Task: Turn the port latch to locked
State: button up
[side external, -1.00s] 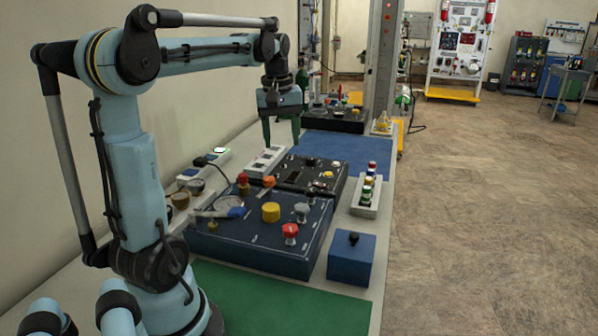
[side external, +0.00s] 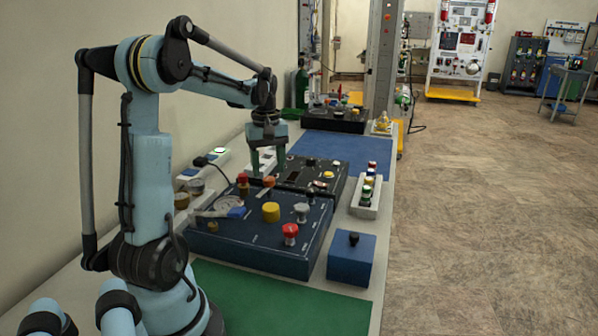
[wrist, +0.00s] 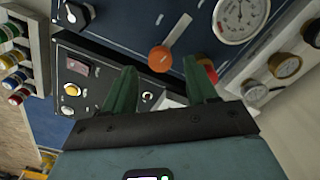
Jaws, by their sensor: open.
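I cannot tell for certain which control is the port latch. An orange round knob (side external: 268,181) stands at the back edge of the dark blue console (side external: 250,240). In the wrist view the orange knob (wrist: 160,58) has a pale bar beside it on the panel. A red knob (side external: 242,178) stands to its left; in the wrist view it is partly hidden behind a finger. My gripper (side external: 268,168) is open and points down, above and behind the orange knob. In the wrist view the knob shows beyond the gap between the green fingertips (wrist: 161,70). Nothing is held.
The console also carries a yellow knob (side external: 271,212), a grey knob (side external: 301,212), a red knob (side external: 290,233) and a gauge. A black panel (side external: 325,178) lies behind it. A blue box (side external: 351,260) and a rack of coloured bottles (side external: 367,195) stand to the right.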

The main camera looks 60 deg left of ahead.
jog(key=shift+f, duration=1.4)
jog(key=c, duration=1.1)
jog(key=shift+o, duration=0.2)
